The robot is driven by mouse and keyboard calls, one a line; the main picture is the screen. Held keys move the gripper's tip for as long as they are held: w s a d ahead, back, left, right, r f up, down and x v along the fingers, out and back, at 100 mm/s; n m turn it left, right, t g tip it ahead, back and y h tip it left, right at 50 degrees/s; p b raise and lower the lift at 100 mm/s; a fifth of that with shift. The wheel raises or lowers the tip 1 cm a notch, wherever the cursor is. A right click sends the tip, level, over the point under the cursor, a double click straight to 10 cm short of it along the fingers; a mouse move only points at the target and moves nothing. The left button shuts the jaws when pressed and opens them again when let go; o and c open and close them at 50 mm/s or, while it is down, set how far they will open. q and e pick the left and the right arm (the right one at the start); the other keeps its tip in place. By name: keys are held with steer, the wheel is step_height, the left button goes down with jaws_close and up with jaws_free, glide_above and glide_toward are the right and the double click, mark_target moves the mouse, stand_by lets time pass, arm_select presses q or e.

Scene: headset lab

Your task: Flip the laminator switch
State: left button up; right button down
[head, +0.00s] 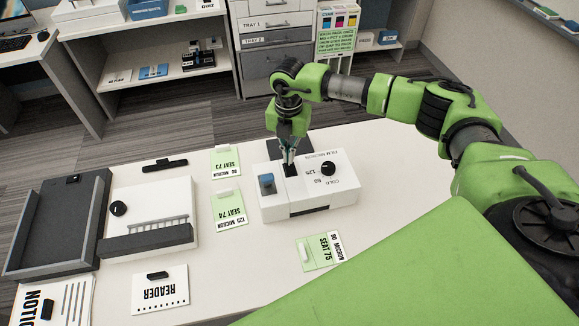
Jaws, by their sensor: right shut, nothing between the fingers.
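The laminator (306,203) is a white box with a dark slot in its front, near the middle of the table. On its top are a blue rocker switch (267,184) at the left and a black dial (328,168) at the right, with printed film settings around it. My right gripper (290,168) points down over the laminator top, between the switch and the dial, with its fingers together and empty. It is close to a dark part of the top; whether it touches is hidden. My left gripper is not in view.
Seat cards (230,208) lie left of the laminator, another (321,251) in front. Drawers (275,50) stand behind. Bare table lies right of the laminator.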

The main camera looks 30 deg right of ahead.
steer(key=shift+f+b, duration=0.8)
steer(key=shift+f, duration=0.35)
stand_by(0.4)
steer(key=shift+s, duration=0.1)
steer(key=shift+r+p, duration=0.8)
steer(key=shift+r, duration=0.1)
steer(key=shift+r+p, duration=1.7)
steer(key=shift+r, duration=0.95)
